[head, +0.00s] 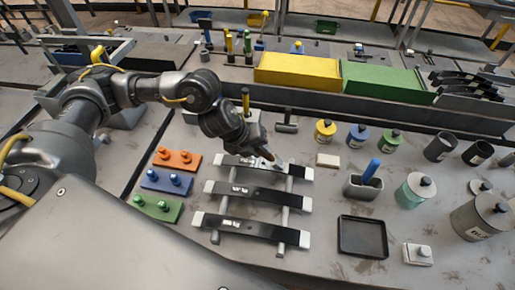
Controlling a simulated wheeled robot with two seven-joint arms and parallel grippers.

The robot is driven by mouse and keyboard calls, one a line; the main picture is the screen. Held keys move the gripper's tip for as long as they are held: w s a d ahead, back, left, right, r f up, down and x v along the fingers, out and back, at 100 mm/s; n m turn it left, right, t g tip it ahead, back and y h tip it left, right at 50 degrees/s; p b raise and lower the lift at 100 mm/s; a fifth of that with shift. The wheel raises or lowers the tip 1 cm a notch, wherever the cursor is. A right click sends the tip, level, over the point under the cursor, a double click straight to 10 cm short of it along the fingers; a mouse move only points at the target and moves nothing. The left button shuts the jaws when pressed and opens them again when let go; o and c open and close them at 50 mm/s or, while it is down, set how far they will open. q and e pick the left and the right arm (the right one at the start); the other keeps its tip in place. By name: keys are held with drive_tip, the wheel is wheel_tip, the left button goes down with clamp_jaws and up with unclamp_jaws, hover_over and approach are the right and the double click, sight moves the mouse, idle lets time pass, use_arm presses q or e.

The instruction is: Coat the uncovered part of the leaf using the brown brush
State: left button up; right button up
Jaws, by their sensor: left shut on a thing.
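My left gripper (256,142) is shut on the brown brush (269,155), and its jaws are partly hidden by the wrist. The brush tilts down to the right, its pale tip at the top leaf; I cannot tell whether it touches. Three dark, slightly curved leaves with light ends lie across a rack with two rails: the top leaf (237,160), the middle leaf (255,195) and the bottom leaf (245,228). Pale patches show on all three leaves, but which part is uncovered is too small to tell. My right gripper is not in view.
Orange (178,154), blue (153,180) and green (142,209) peg blocks lie left of the rack. Yellow (325,130), blue (358,136) and green (390,140) pots, a grey holder with a blue handle (371,170) and a black tray (362,222) stand right.

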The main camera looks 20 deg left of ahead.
use_arm(q)
drive_tip(key=shift+w+d+f, duration=0.1)
drive_tip(key=shift+w+d, duration=0.1)
drive_tip(key=shift+d, duration=0.6)
drive_tip(key=shift+s+a+r, duration=0.1)
drive_tip(key=shift+s+a, duration=0.1)
drive_tip(key=shift+a, duration=0.45)
drive_tip(key=shift+s+a+r, duration=0.1)
drive_tip(key=shift+s+a, duration=0.05)
drive_tip(key=shift+a, duration=0.45)
drive_tip(key=shift+w+d+f+p, duration=0.1)
drive_tip(key=shift+w+d+p, duration=0.1)
drive_tip(key=shift+d, duration=0.45)
drive_tip(key=shift+w+d+f+p, duration=0.1)
drive_tip(key=shift+w+d, duration=0.05)
drive_tip(key=shift+d, duration=0.45)
